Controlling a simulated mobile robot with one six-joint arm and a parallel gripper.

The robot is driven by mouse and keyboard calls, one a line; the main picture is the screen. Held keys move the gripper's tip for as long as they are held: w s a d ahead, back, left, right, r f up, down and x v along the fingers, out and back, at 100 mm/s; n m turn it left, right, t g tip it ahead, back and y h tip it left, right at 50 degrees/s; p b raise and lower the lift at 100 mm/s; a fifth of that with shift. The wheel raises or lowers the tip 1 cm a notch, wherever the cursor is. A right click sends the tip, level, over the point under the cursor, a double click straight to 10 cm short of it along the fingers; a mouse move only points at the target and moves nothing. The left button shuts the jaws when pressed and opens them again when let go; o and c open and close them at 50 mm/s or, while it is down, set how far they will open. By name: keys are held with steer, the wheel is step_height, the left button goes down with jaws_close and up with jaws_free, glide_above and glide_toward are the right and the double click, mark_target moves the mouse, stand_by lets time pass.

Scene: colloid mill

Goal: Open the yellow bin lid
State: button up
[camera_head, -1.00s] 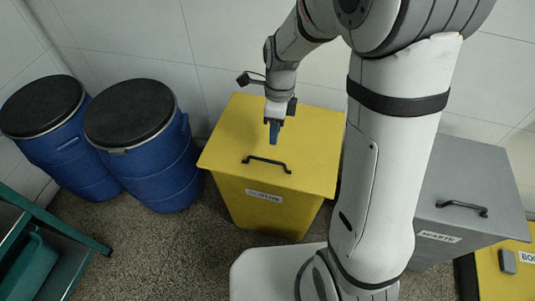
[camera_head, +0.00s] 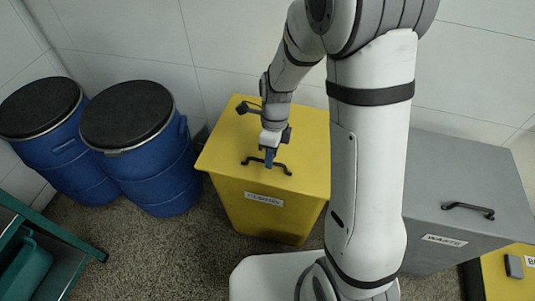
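The yellow bin (camera_head: 262,213) stands against the back wall with its flat lid (camera_head: 228,140) shut. A dark bar handle (camera_head: 283,170) lies near the front edge of the lid, and a white label is on the bin's front.
Two blue drums (camera_head: 137,150) with black lids stand left of the bin. A grey waste bin (camera_head: 445,220) with its own handle is at the right. A green shelf (camera_head: 35,245) is at the lower left. A yellow box (camera_head: 506,268) sits at the lower right.

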steer(key=shift+c, duration=0.5)
jaws_close()
